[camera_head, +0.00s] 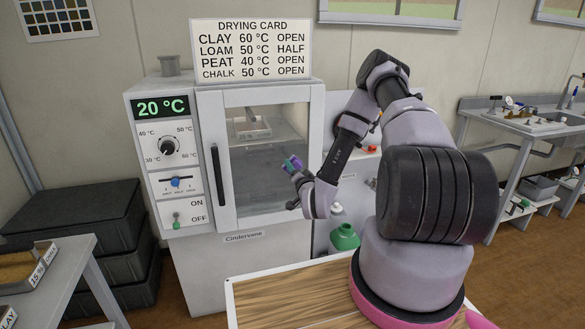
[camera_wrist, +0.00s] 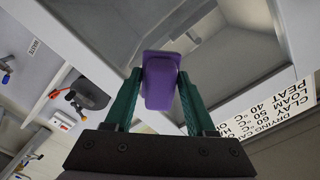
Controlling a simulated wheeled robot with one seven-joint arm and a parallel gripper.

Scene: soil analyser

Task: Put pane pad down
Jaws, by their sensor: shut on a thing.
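The pane pad appears to be the purple block (camera_wrist: 160,82) held between the green fingers of my gripper (camera_wrist: 160,76) in the wrist view. I cannot tell whether the pad touches the glass. The door looks shut, and a pale tray (camera_head: 251,132) shows inside behind the glass.
The oven's control panel (camera_head: 172,165) reads 20 °C. A drying card (camera_head: 250,48) stands on top. A wooden-topped table (camera_head: 290,300) lies in front, its visible left part clear. A green bottle (camera_head: 344,238) stands right of the oven. Black crates (camera_head: 85,220) are stacked at left; a sink bench (camera_head: 530,122) is at right.

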